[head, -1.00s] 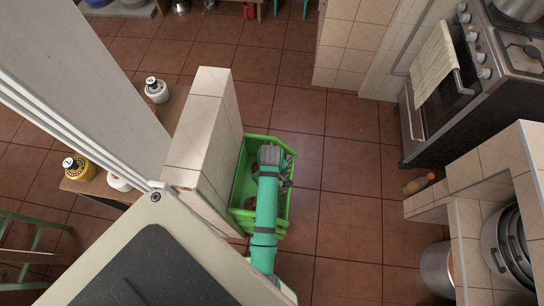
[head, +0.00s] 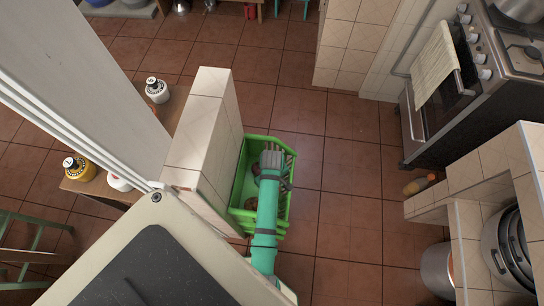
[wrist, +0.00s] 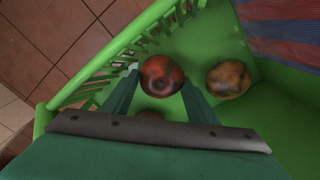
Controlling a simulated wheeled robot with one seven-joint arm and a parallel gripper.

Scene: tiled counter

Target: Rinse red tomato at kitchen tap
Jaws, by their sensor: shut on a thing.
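A red tomato (wrist: 161,70) sits between the two teal fingers of my gripper (wrist: 160,82) in the wrist view, and the fingers are shut on it. In the head view my gripper (head: 266,170) is over the green crate (head: 246,148), with a small red patch, likely the tomato, at its left side. The crate wall also shows in the wrist view (wrist: 285,125). A mottled yellow-brown round item (wrist: 228,79) lies in the crate to the right of the tomato. A darker reddish item (wrist: 150,115) is partly hidden below the tomato. No tap is in view.
A tiled low wall (head: 205,130) stands close along the crate's left side. A wooden table (head: 180,105) with several bottles is beyond it. The stove (head: 480,110) and a tiled counter (head: 465,180) are at the right. Open floor (head: 345,190) lies right of the crate.

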